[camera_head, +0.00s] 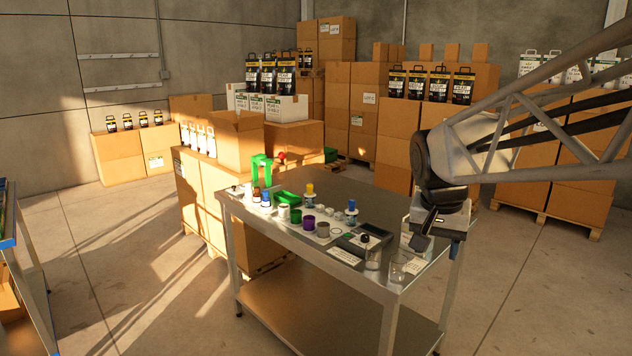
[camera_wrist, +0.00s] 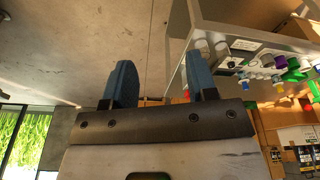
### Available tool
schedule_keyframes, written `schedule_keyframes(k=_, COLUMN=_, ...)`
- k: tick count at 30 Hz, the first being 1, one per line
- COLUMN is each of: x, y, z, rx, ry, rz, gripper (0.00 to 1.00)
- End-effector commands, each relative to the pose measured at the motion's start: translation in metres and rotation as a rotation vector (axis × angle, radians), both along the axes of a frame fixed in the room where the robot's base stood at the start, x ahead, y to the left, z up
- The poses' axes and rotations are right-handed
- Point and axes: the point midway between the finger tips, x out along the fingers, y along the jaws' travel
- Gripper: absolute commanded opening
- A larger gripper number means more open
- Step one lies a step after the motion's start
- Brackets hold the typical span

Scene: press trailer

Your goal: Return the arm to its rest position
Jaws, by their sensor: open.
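My arm (camera_head: 500,140), a grey truss-like link with a dark joint, reaches in from the right in the head view. My gripper (camera_head: 424,240) hangs at the right end of the metal table (camera_head: 270,230), and its fingers are small and dark there. In the wrist view my gripper (camera_wrist: 160,82) shows two blue fingers spread apart with nothing between them. The wrist picture looks turned over, with the table (camera_wrist: 210,32) at the upper right. No held object shows. I cannot tell the exact gap between the fingers and the table.
Several bottles and jars, a purple cup (camera_head: 308,223), a green stand (camera_head: 262,170) and a glass beaker (camera_head: 397,267) stand on the table. Stacked cartons (camera_head: 378,110) fill the back. A blue-edged bench (camera_head: 8,243) is at far left. The floor (camera_head: 160,290) between is clear.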

Motion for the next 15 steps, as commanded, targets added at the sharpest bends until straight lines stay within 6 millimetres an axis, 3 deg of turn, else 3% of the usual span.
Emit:
schedule_keyframes(k=3, x=-0.035, y=0.007, z=-0.009, rx=0.005, ry=-0.004, rz=0.068, gripper=0.53)
schedule_keyframes(k=15, x=-0.143, y=0.026, z=-0.053, rx=0.016, ry=-0.021, rz=0.304, gripper=0.53)
